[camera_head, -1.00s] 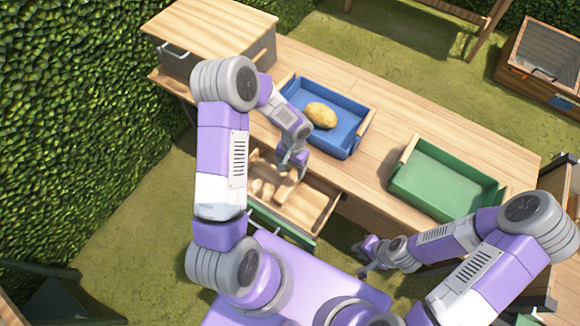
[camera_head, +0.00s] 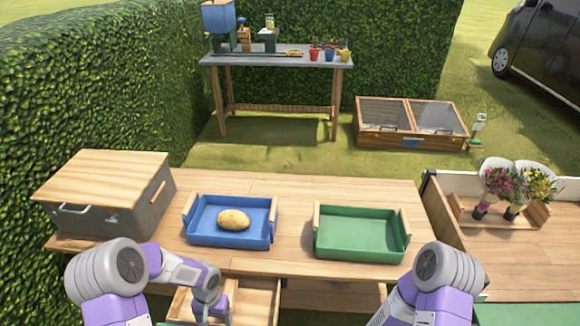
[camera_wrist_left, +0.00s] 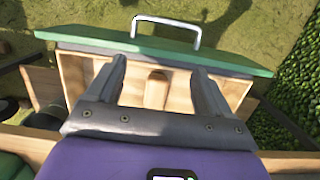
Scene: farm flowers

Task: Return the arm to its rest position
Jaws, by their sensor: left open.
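My left gripper (camera_wrist_left: 160,88) is open and empty, with its two grey fingers apart above an open wooden drawer (camera_wrist_left: 80,73) in the left wrist view. The drawer has a green front and a metal handle (camera_wrist_left: 166,20). A small wooden part (camera_wrist_left: 155,92) shows inside it between my fingers. In the head view my left arm reaches in at the lower left, and its gripper (camera_head: 210,305) is low at the drawer (camera_head: 258,298). My right arm shows at the lower right; its gripper is out of view.
A blue tray (camera_head: 270,236) holding a potato (camera_head: 233,219) and an empty green tray (camera_head: 360,252) stand on the wooden table (camera_head: 300,187). A grey box with a wooden lid (camera_head: 105,175) stands at the left. Flower bouquets (camera_head: 515,184) are at the right.

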